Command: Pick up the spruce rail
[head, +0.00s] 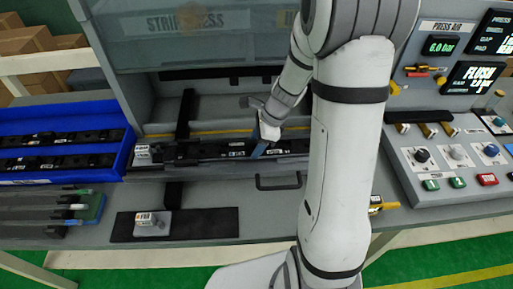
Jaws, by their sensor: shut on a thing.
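A long dark rail (215,151) with small pale labels lies along the fixture under the press. I take it for the spruce rail, though no spruce colour shows clearly. My gripper (259,147) reaches down over its right part and is shut on it, with a blue strip showing at the fingers. The rail appears level and low in the fixture; I cannot tell whether it is clear of it. My arm hides part of the fixture's right side.
A blue bin (62,178) with dark parts stands at the left, and a rack of several thin rails (40,209) is in front of it. A small grey block (149,224) sits on a black mat (205,223). A control panel (455,165) is at the right.

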